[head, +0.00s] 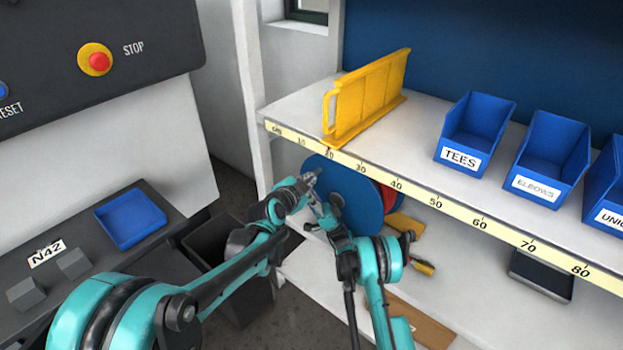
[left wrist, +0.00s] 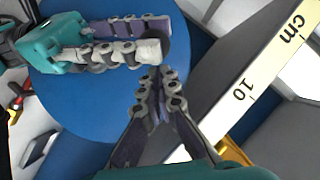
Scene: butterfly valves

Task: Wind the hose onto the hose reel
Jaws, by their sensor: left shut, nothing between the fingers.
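The hose reel (head: 350,205) sits under the shelf, its blue side disc facing me, with red hose (head: 387,197) showing behind the disc. The disc also fills much of the left wrist view (left wrist: 75,115). My left gripper (head: 312,178) is in front of the disc's upper left part. In the left wrist view its fingers (left wrist: 160,78) are shut and empty, pointing at the disc. My right gripper (head: 322,207) is close beside it. Its fingers (left wrist: 158,38) reach in from the left over the disc, near a dark round part. Whether they grip that part is unclear.
The shelf edge with a centimetre scale (head: 430,198) runs just above the reel. On the shelf stand a yellow rack (head: 368,98) and blue bins (head: 475,130). A yellow-handled tool (head: 423,267) lies on the lower shelf. A dark bin (head: 240,295) stands at lower left.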

